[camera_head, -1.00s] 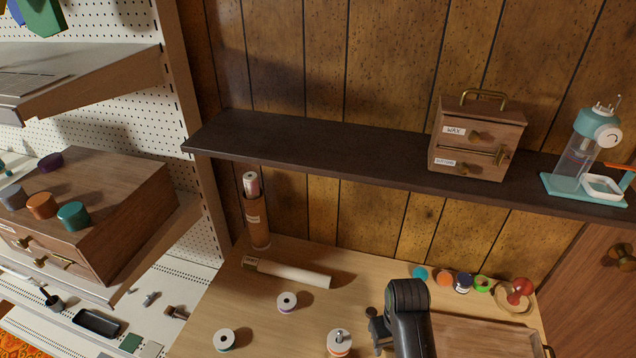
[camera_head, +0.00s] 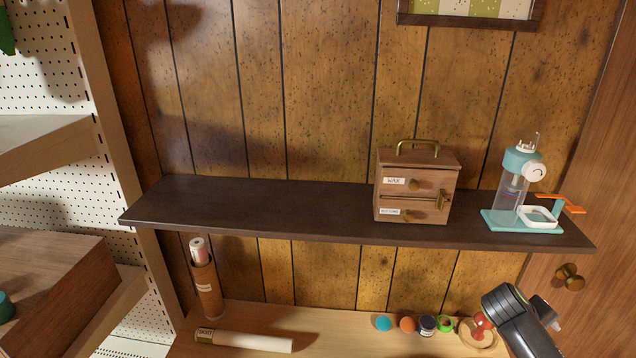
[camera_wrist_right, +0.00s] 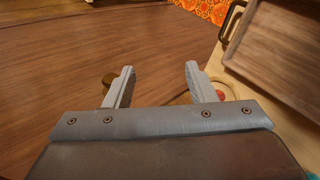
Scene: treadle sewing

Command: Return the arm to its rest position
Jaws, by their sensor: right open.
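My right arm (camera_head: 522,325) comes in at the bottom right of the head view, over the right end of the wooden worktop; its jaws are hard to make out there. In the right wrist view my right gripper (camera_wrist_right: 160,85) has its two grey fingers apart with nothing between them. A brown wood panel (camera_wrist_right: 60,70) lies beyond the fingers, and a brass knob (camera_wrist_right: 109,79) shows beside the left finger. My left gripper is in neither view.
A dark shelf (camera_head: 270,210) holds a small drawer box (camera_head: 417,185) and a teal device (camera_head: 515,190). Below are several coloured spools, a red-knobbed item (camera_head: 482,322), a brown tube holder (camera_head: 207,285) and a white roll (camera_head: 250,341). A wooden door (camera_head: 595,180) stands at right.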

